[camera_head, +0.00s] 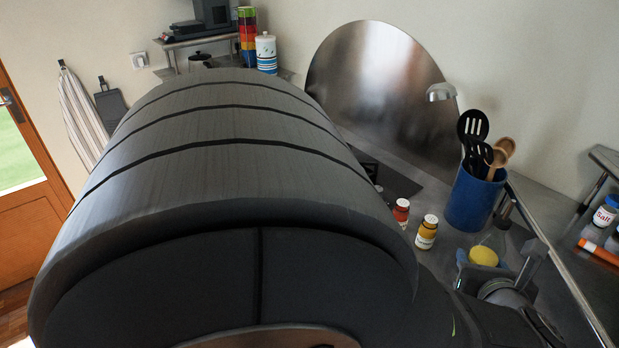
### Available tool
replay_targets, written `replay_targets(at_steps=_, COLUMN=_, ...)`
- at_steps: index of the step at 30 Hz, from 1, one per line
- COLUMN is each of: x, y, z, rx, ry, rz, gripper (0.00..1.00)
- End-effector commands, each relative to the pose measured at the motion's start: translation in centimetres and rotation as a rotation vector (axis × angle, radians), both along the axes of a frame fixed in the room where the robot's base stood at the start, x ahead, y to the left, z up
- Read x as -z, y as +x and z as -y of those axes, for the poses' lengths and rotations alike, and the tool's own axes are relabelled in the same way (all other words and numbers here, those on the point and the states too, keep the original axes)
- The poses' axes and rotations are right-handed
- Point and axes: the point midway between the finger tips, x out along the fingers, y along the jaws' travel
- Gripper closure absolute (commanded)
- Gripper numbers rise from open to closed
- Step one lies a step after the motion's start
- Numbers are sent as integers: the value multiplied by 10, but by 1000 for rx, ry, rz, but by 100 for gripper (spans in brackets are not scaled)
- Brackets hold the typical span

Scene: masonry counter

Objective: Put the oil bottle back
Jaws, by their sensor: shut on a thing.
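My gripper (497,262) is at the lower right, partly hidden by my own dark arm. It is shut on a clear thing with a yellow part, which looks like the oil bottle (484,256). Only a small part of the bottle shows, and its lower end and tilt cannot be made out. It is in front of the blue utensil pot in the picture. Whether it touches the counter cannot be told.
The blue pot (472,203) holds spoons and spatulas. Red-labelled (401,213) and yellow-labelled (426,233) jars stand left of my gripper. A metal rail (560,265) runs at right, near a shelf with a salt jar (605,212). My arm hides much of the counter.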

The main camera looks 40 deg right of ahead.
Motion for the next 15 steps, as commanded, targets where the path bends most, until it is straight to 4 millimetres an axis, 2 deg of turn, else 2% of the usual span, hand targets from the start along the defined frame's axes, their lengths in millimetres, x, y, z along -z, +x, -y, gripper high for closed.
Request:
replay_targets(at_steps=1, x=7, y=12, z=4, rx=-7, ry=4, rz=2, gripper=87)
replay_targets(at_steps=9, x=40, y=64, z=27, rx=-8, ry=3, rz=2, gripper=87)
replay_targets(at_steps=15, x=57, y=89, z=39, rx=-4, ry=0, rz=0, gripper=87)
